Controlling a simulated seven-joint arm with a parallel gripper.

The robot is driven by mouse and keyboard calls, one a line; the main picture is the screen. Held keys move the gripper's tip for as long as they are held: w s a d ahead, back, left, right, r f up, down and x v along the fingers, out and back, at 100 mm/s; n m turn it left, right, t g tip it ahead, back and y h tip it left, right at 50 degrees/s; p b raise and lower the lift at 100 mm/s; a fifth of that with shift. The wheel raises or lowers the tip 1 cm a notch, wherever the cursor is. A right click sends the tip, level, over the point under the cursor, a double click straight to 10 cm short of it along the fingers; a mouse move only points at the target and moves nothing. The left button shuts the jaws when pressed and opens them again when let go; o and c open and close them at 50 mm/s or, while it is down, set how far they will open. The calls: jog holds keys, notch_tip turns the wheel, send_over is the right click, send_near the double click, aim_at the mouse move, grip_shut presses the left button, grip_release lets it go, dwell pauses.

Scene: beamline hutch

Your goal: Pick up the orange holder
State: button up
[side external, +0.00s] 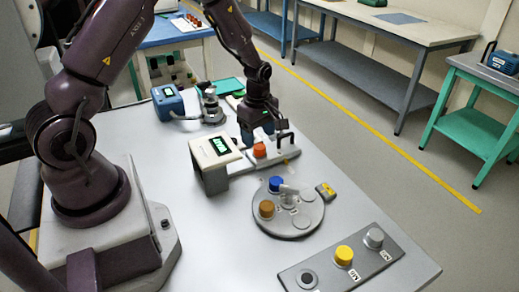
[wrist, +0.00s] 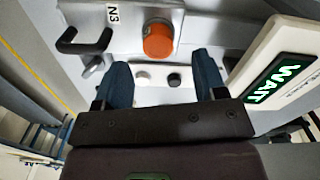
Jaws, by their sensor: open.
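The orange holder (side external: 260,150) is a short orange cylinder seated on a light plate beside a black handle. In the wrist view the orange holder (wrist: 158,41) stands just beyond the fingertips, roughly centred between them. My gripper (wrist: 163,68) is open, with its two blue fingers spread apart and nothing between them. In the side view my gripper (side external: 257,138) hangs directly above or close behind the orange holder. Whether a finger touches it cannot be told.
A box with a green display reading WAIT (wrist: 275,75) stands close to the right finger. The black handle (wrist: 88,38) rises left of the holder. A round plate (side external: 290,222) with blue and brown knobs and a grey panel (side external: 318,275) with yellow and silver caps lie nearer the front.

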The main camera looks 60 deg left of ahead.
aim_at(259, 145)
jog(key=shift+f, duration=2)
jog(key=c, duration=1)
jog(key=shift+r, duration=0.15)
jog(key=shift+w+r, duration=0.1)
jog(key=shift+r, duration=0.1)
notch_tip(259, 145, up, 2)
jog(key=shift+r, duration=0.1)
jog(key=s+d+r, duration=0.1)
jog(key=s+r, duration=0.2)
jog(key=s, duration=0.1)
jog(key=s+d+r, duration=0.2)
jog(key=s+r, duration=0.1)
jog(key=s, duration=0.2)
jog(key=s+d+r, duration=0.1)
jog(key=s+r, duration=0.3)
jog(key=shift+s+d+r, duration=0.1)
jog(key=shift+s+d, duration=0.1)
